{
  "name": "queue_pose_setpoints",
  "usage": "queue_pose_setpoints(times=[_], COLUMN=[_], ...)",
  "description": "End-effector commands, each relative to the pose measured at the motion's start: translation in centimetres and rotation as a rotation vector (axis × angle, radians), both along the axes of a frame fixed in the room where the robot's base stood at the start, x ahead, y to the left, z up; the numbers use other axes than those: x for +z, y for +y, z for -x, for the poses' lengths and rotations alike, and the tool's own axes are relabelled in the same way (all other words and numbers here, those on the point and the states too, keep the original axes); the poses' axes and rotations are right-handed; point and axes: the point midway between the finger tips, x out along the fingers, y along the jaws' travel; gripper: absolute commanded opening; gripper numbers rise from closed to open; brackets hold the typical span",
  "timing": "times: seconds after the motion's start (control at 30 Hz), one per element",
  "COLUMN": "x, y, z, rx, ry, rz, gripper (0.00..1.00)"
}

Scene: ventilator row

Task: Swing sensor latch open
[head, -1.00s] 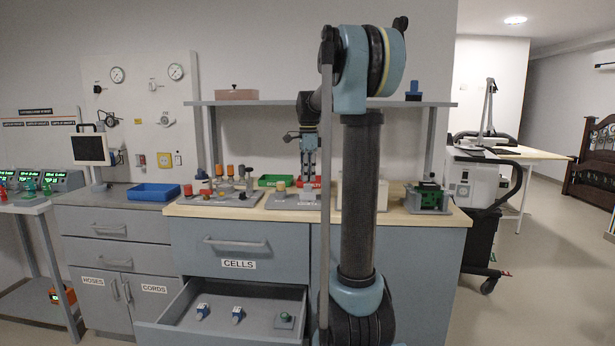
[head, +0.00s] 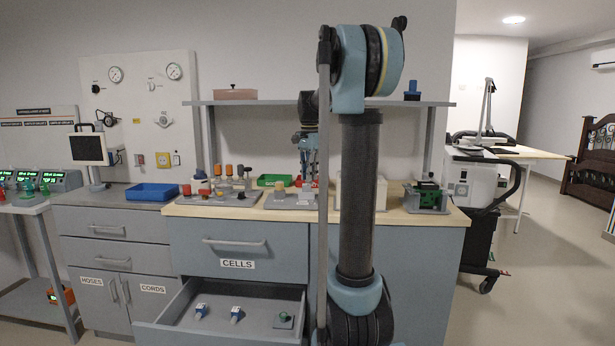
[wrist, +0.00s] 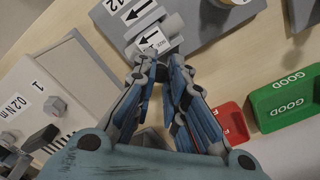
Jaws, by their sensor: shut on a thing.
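In the wrist view a grey fixture (wrist: 205,30) stands on the wooden worktop. It carries white labels with black arrows and a small grey piece with a white label, which looks like the sensor latch (wrist: 152,40). My gripper (wrist: 158,62) has its fingertips close together at the near end of that piece and is shut on it. The fingertips hide the exact grip and the hinge. In the head view my gripper (head: 308,170) is low over the bench, partly behind my own arm.
A green GOOD tray (wrist: 285,100) and a red tray (wrist: 230,122) lie right of my gripper. A pale block marked 0.2 N·m (wrist: 60,85) stands left. An open drawer (head: 250,305) juts out below the bench. A shelf (head: 240,102) runs above.

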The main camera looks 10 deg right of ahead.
Motion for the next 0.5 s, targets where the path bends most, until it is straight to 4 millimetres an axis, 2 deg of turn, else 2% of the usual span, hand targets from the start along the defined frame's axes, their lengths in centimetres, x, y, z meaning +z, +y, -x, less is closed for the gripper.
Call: queue_pose_setpoints(times=[0.5], x=[0.06], y=[-0.86], z=[-0.60], rx=[0.490], ry=[-0.002], rz=[-0.001], gripper=[0.00])
